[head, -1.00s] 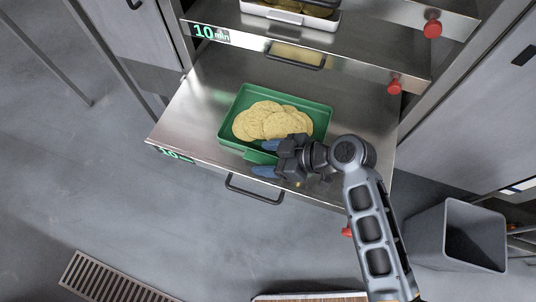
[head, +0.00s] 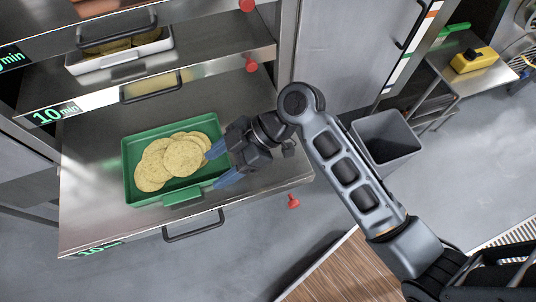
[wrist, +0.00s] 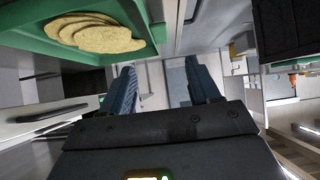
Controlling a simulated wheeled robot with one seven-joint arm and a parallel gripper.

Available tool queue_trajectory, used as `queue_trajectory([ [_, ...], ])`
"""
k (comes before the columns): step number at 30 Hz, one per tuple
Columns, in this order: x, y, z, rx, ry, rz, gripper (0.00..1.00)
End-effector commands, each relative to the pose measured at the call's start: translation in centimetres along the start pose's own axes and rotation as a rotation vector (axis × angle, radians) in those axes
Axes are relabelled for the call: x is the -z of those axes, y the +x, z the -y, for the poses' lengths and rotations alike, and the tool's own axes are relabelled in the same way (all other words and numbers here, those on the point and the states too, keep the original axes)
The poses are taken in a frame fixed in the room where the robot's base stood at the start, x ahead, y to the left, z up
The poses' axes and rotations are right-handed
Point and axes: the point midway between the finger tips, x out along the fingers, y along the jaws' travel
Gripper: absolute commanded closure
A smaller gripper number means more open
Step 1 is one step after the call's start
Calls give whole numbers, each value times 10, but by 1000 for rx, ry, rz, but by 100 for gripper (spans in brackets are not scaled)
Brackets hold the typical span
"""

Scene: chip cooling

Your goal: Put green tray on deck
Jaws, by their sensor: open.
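The green tray (head: 139,143) holds several round yellow chips (head: 172,160) and sits on a pulled-out steel drawer (head: 92,205). It has a handle tab on its front side. My gripper (head: 213,168) is open and empty at the tray's right end, its blue fingers pointing left toward the tray. One finger overlaps the tray's right rim in the head view; whether it touches cannot be told. In the wrist view the tray (wrist: 25,45) is at upper left, outside the gap between the fingers (wrist: 163,90). No surface is clearly identifiable as the deck.
A shelf above bears a white tray (head: 120,62) with chips. The drawer has a black handle (head: 193,227) in front and red knobs (head: 293,201) nearby. A wooden surface (head: 345,272) lies at bottom, a grey bin (head: 388,138) to the right, and a steel table with a yellow object (head: 476,60) farther right.

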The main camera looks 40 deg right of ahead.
Motion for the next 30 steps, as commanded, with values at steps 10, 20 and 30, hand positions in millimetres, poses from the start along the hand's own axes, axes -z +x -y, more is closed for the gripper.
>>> queue_trajectory([
  [10,-38,-2,21,-140,152,54,39],
  [20,-109,-61,88,-611,478,102,39],
  [30,-88,-167,164,-995,579,-71,39],
])
